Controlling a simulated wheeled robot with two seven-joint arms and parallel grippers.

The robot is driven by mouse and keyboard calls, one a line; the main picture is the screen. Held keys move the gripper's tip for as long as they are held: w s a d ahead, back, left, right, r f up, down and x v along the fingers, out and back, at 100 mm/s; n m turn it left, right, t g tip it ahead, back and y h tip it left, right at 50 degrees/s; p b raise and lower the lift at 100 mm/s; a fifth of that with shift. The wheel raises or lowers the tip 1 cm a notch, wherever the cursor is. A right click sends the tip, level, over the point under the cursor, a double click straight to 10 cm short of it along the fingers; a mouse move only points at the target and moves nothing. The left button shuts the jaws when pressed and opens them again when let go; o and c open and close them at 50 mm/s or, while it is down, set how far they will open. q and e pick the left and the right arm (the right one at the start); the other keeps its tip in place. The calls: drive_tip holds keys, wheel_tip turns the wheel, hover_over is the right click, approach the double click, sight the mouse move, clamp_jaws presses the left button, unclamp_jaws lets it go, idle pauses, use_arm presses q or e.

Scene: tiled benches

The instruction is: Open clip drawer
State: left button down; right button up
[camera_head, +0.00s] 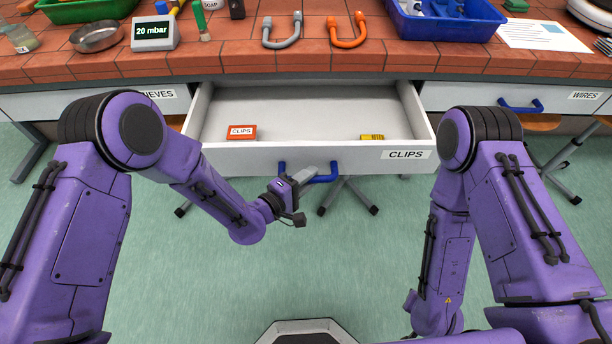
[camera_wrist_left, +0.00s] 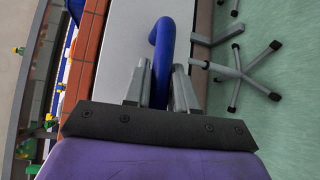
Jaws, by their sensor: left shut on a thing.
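The clip drawer (camera_head: 270,158) is pulled out from under the tiled bench, with a "CLIPS" label on its front. A red box marked "CLIPS" (camera_head: 241,132) and a small yellow item (camera_head: 372,137) lie inside it. My left gripper (camera_head: 308,174) is at the blue drawer handle (camera_head: 326,177). In the left wrist view the fingers (camera_wrist_left: 161,88) are shut around the blue handle (camera_wrist_left: 163,45). My right arm hangs at the right of the head view, and its gripper is not seen.
The bench top (camera_head: 330,62) carries a "20 mbar" display (camera_head: 154,33), a metal bowl (camera_head: 97,36), a grey U-shaped piece (camera_head: 283,40), an orange one (camera_head: 347,40) and a blue crate (camera_head: 445,27). The "WIRES" drawer (camera_head: 470,98) is shut. Stool legs (camera_head: 347,192) stand below the clip drawer.

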use_arm(q)
drive_tip(key=c, duration=1)
unclamp_jaws()
drive_tip(key=b+v, duration=0.1)
drive_tip(key=v, duration=0.9)
drive_tip(key=shift+s+a, duration=0.2)
